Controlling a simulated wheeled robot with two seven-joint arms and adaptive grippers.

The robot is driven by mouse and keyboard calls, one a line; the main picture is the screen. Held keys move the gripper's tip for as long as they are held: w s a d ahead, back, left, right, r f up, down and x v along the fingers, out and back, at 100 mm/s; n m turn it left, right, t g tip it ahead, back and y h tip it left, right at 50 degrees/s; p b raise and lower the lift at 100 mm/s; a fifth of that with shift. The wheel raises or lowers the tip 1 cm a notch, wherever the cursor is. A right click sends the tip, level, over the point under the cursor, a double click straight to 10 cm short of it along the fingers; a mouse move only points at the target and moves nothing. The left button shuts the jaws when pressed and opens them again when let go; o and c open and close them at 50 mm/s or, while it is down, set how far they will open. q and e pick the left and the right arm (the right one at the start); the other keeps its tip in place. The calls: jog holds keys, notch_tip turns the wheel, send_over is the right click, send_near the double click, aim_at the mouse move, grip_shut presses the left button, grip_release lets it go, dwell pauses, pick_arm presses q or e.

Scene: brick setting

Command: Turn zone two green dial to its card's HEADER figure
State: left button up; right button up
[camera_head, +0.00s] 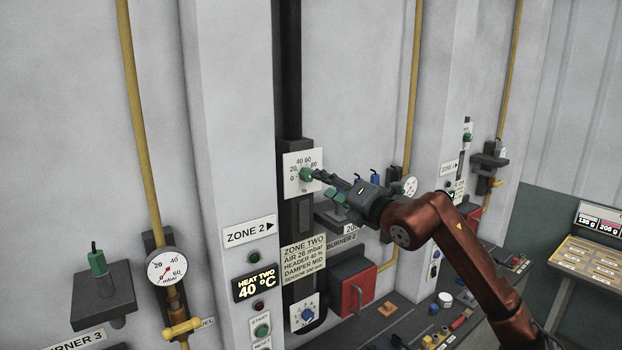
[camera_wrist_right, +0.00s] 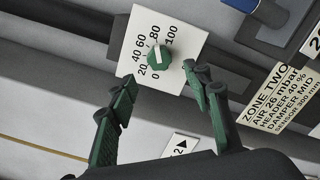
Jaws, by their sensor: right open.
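The zone two green dial (camera_head: 306,174) sits on a white scale plate (camera_head: 294,160) marked 0 to 100 on the wall. In the right wrist view the dial (camera_wrist_right: 158,58) has a pale mark on its face; its exact reading is too small to tell. The zone two card (camera_head: 303,262) reads AIR 26 mbar, HEADER 40 %, DAMPER MID; the card also shows in the wrist view (camera_wrist_right: 279,97). My right gripper (camera_head: 325,184) is open and empty, close to the dial. In the wrist view its fingers (camera_wrist_right: 160,76) lie either side, just short of the dial. My left gripper is not in view.
A blue dial (camera_head: 308,314) and a red box (camera_head: 352,287) lie below. A gauge (camera_head: 167,267) stands at the left. The wall left of the dial is clear.

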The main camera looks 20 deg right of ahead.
aim_at(309, 178)
jog(key=p+x, duration=0.2)
jog(key=x, duration=0.4)
jog(key=shift+w+a+r+p, duration=0.1)
jog(key=shift+w+p, duration=0.05)
jog(key=shift+p, duration=0.25)
jog(key=shift+w+a, duration=0.2)
jog(key=shift+w, duration=0.4)
jog(key=shift+f, duration=0.2)
jog(key=shift+c, duration=0.4)
jog(key=c, duration=1)
jog(key=shift+c, duration=0.2)
